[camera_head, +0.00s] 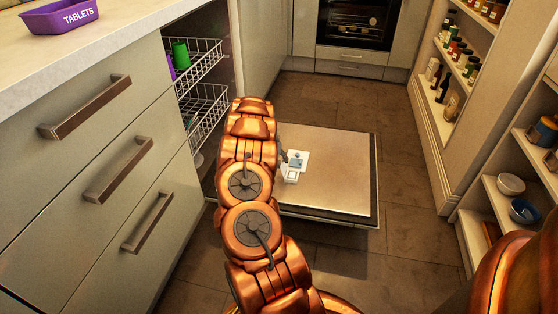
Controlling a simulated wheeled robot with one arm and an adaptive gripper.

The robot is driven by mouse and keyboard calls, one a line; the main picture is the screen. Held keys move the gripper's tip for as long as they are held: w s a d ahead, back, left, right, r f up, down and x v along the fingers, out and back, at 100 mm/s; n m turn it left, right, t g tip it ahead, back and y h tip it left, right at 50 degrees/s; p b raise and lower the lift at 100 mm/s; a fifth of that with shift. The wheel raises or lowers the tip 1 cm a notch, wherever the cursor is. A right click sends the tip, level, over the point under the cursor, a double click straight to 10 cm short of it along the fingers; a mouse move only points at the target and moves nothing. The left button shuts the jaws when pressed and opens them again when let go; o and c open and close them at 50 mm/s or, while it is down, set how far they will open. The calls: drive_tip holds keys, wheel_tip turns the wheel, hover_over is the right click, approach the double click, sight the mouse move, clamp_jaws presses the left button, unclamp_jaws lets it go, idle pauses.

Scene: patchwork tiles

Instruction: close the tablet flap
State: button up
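The dishwasher door (340,165) is folded down flat, its inner panel facing up. A small white tablet dispenser (302,155) sits in that panel, with a grey-blue part at its upper half and a pale square part at its lower half. The flap is too small to tell clearly, and I cannot tell whether it stands open. My copper-coloured arm reaches forward over the door's left side. My gripper is mostly hidden behind the arm; only a small grey piece shows at the dispenser's left edge. Its finger opening and any contact are hidden.
Drawers (90,150) and a counter with a purple TABLETS tub (60,15) line the left. Shelves with jars and bowls (511,184) line the right. Floor right of the door is clear.

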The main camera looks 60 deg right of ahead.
drive_tip(key=shift+c, duration=0.4)
clamp_jaws()
drive_tip(key=shift+a, duration=0.15)
drive_tip(key=shift+s+d+r, duration=0.1)
drive_tip(key=shift+d, duration=0.1)
